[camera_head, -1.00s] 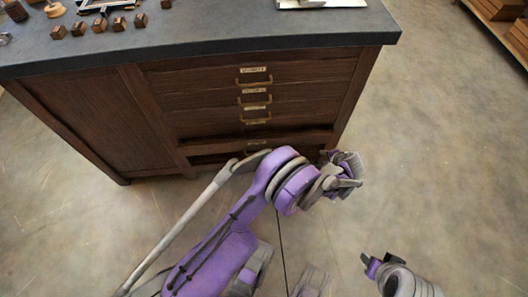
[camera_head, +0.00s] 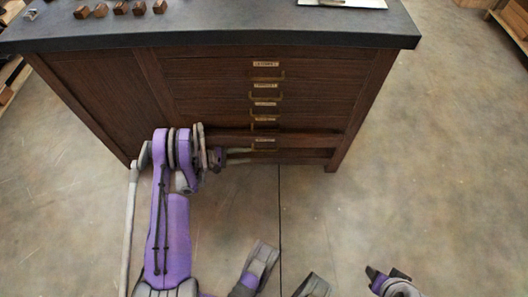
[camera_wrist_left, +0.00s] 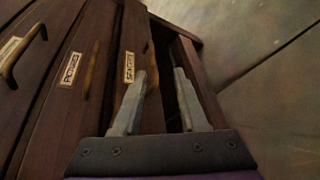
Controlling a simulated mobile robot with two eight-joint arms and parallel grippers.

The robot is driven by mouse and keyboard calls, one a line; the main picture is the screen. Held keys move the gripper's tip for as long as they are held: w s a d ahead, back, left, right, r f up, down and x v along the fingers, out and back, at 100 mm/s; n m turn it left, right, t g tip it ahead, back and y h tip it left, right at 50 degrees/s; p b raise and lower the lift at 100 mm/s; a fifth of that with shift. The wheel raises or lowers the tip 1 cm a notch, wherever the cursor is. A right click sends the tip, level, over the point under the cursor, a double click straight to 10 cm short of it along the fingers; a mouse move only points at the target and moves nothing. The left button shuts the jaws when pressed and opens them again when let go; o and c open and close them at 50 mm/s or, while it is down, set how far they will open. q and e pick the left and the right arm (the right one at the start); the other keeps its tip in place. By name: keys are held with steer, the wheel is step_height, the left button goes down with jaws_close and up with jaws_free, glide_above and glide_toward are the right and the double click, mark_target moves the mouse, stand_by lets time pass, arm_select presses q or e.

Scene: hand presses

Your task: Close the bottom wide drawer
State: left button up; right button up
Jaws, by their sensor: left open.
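The dark wooden cabinet (camera_head: 100,95) has a stack of wide drawers with pale labels and brass handles. The bottom wide drawer (camera_head: 310,141) is the lowest labelled front; it seems to stand out slightly, though how far is hard to tell. Its label (camera_wrist_left: 129,67) shows in the left wrist view. My left gripper (camera_head: 240,156) is open and empty, low in front of this drawer, left of its middle. In the left wrist view its fingers (camera_wrist_left: 160,95) straddle the area of the lowest handle; contact cannot be told. My right gripper (camera_head: 375,274) is low at the right, its jaws unclear.
A dark gap (camera_wrist_left: 173,105) lies between the lowest front and the cabinet's bottom rail (camera_wrist_left: 200,75). Small wooden blocks (camera_head: 120,8) and a pale board (camera_head: 345,3) lie on the dark countertop (camera_head: 220,28). The floor (camera_head: 420,180) to the right is clear.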

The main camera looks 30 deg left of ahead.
arm_select(q)
steer(key=shift+n+t, duration=0.5)
steer(key=b+x, duration=0.1)
steer(key=x, duration=0.3)
steer(key=b+x, duration=0.1)
steer(key=x, duration=0.3)
steer(key=shift+w, duration=0.5)
jaws_close()
stand_by(0.6)
